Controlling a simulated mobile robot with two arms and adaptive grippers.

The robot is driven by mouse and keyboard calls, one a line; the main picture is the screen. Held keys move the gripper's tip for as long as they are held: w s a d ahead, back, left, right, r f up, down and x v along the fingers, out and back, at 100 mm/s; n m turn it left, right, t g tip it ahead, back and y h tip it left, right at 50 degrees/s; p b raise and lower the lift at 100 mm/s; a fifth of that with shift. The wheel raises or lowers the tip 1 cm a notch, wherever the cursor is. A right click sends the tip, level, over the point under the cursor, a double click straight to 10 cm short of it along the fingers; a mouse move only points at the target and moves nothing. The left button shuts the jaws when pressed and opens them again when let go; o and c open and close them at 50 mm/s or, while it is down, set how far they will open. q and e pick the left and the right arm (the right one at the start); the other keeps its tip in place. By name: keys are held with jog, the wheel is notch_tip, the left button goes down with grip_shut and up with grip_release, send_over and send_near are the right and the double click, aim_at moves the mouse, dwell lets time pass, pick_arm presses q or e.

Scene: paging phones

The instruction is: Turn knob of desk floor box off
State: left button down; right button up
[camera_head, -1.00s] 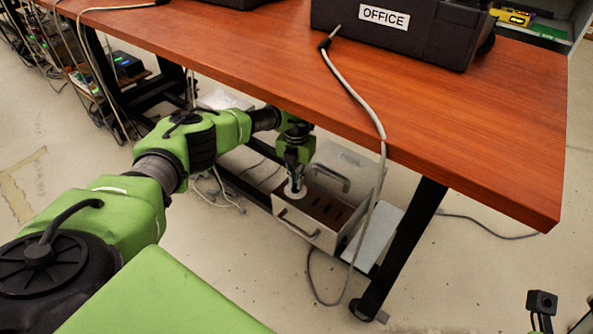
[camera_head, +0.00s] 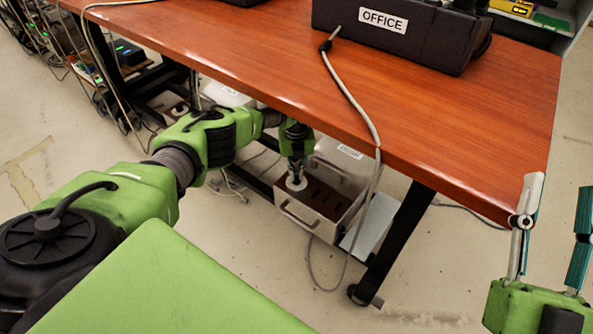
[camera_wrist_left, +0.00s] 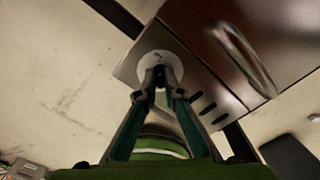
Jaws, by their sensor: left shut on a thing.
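The desk floor box (camera_head: 322,232) is a metal box with a dark brown top panel, a front handle and several slots, under the desk. Its round white knob (camera_head: 296,184) sits at the left end of the panel. The knob also shows in the left wrist view (camera_wrist_left: 174,47). My left gripper (camera_head: 297,177) points down at the knob, and its fingertips are closed together on the knob's middle (camera_wrist_left: 158,72). The fingers partly hide the knob, and I cannot read its position. My right gripper (camera_head: 556,212) is raised at the right edge with its fingers wide apart and empty.
The wooden desk (camera_head: 440,125) stands over the box, with its edge close above my left arm. A dark leg (camera_head: 400,245) stands right of the box. A grey cable (camera_head: 352,95) hangs from the black OFFICE phone (camera_head: 400,30) past the box.

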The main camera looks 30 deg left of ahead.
jog(key=shift+w+f, duration=0.25)
jog(key=shift+f, duration=0.05)
pick_arm(q)
jog(key=c, duration=2.2)
grip_release()
jog(key=shift+o, duration=0.2)
jog(key=shift+r, duration=0.1)
